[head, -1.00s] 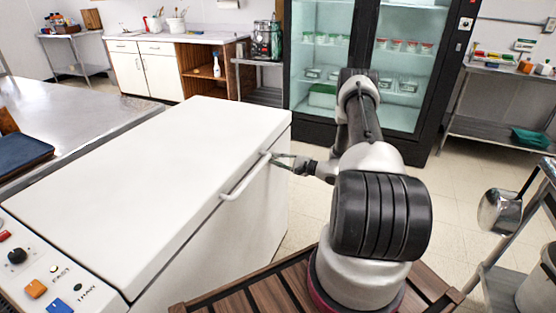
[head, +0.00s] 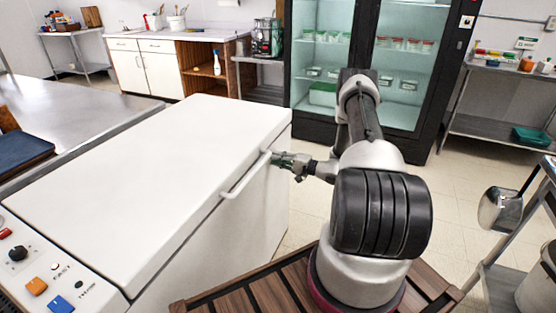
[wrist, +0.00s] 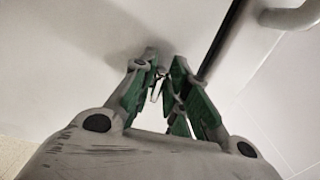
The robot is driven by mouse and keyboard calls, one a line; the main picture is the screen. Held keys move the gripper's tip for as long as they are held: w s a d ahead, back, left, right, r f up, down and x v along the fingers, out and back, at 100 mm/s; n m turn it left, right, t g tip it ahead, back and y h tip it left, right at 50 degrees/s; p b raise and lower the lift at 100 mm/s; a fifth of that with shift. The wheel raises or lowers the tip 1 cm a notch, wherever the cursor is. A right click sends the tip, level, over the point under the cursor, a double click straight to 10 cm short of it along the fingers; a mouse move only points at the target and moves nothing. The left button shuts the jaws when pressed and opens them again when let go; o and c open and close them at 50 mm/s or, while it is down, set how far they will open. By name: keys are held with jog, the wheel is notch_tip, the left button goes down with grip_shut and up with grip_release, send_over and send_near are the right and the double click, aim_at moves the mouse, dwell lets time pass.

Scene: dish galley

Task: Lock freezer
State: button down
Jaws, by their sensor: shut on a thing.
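The white chest freezer (head: 150,165) fills the left and middle of the head view, its lid down. A white bar handle (head: 245,176) sits on the lid's front edge and also shows at the top right of the wrist view (wrist: 292,17). My gripper (head: 278,159) is at the freezer's front, just right of the handle's far end. In the wrist view its green fingers (wrist: 164,80) are close together at the white front, beside the dark lid seam (wrist: 218,45). They are shut on a small pale thing (wrist: 155,90), mostly hidden; I cannot tell its exact shape.
A control panel (head: 60,270) with a knob and coloured switches is at the lower left. A steel counter (head: 75,105) lies behind the freezer. A glass-door fridge (head: 310,55) stands at the back. Tiled floor (head: 450,195) is clear to the right, before a steel rack.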

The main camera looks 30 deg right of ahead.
dwell(0.3)
jog(key=c, duration=1.6)
grip_release()
jog(key=shift+o, duration=0.2)
jog(key=shift+s, duration=0.1)
jog(key=v, duration=1.1)
jog(key=shift+s+d, duration=0.3)
